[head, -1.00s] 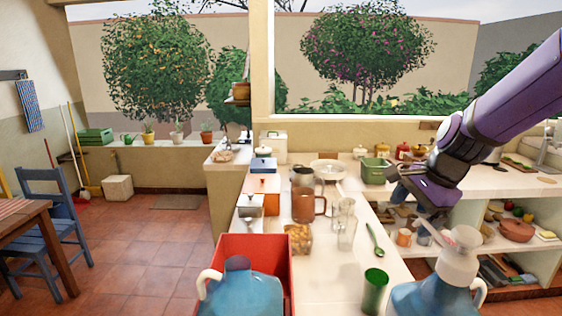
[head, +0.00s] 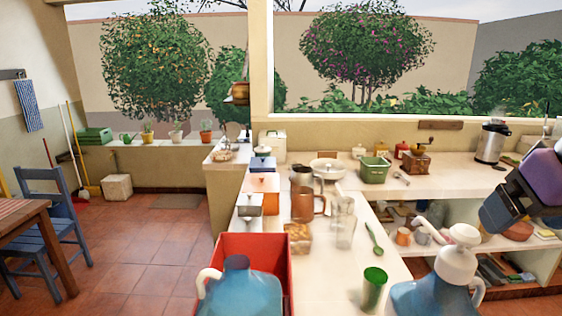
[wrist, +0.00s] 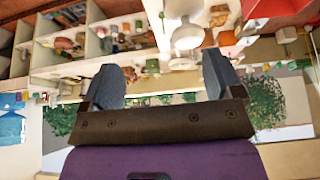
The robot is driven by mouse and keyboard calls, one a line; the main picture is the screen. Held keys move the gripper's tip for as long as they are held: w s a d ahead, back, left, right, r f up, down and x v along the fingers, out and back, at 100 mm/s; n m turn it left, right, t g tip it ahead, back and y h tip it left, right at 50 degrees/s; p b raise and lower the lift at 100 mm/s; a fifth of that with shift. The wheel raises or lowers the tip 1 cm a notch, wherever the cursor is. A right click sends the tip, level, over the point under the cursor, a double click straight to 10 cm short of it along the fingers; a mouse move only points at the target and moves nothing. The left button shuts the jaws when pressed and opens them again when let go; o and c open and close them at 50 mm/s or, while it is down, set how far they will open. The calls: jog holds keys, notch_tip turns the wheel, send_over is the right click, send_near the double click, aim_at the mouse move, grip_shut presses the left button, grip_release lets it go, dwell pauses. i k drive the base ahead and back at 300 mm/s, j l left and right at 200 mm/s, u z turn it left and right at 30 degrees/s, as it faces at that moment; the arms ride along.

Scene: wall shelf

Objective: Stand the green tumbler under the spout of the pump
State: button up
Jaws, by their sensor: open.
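The green tumbler (head: 374,290) stands upright on the near part of the white counter. Just right of it is a blue water jug (head: 432,300) with a white pump (head: 458,262) on top. The pump's spout (head: 430,230) points to the left and away, and the tumbler stands apart from it, left of the jug. My gripper is at the right edge of the head view, partly cut off, well right of the tumbler. In the wrist view my gripper (wrist: 162,82) is open with nothing between its fingers. I cannot make out the tumbler there.
A red crate (head: 282,262) and a second blue jug (head: 240,295) stand left of the tumbler. Bare counter lies between tumbler and crate.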

aim_at(375, 281)
jog(key=l+u, duration=0.2)
jog(key=l, duration=0.25)
jog(key=k+l+u, duration=0.15)
jog(key=l, duration=0.3)
jog(key=l+u, duration=0.2)
jog(key=l, duration=0.25)
jog(key=k+l+u, duration=0.15)
jog(key=l, duration=0.25)
jog(key=k+l+u, duration=0.2)
jog(key=l, duration=0.2)
jog(key=l+u, duration=0.4)
jog(key=l, duration=0.4)
jog(key=k+l+u, duration=0.1)
jog(key=l+u, duration=0.25)
jog(key=l, duration=0.45)
jog(key=i+l+u, duration=0.25)
jog(key=l, duration=0.2)
jog(key=i+l+u, duration=0.1)
jog(key=l+u, duration=0.15)
jog(key=l, duration=0.25)
jog(key=i+l+u, duration=0.2)
jog(key=l, duration=0.35)
jog(key=l+u, duration=0.25)
jog(key=l, duration=0.25)
jog(key=i+l+u, duration=0.4)
jog(key=l, duration=0.15)
jog(key=k, duration=0.1)
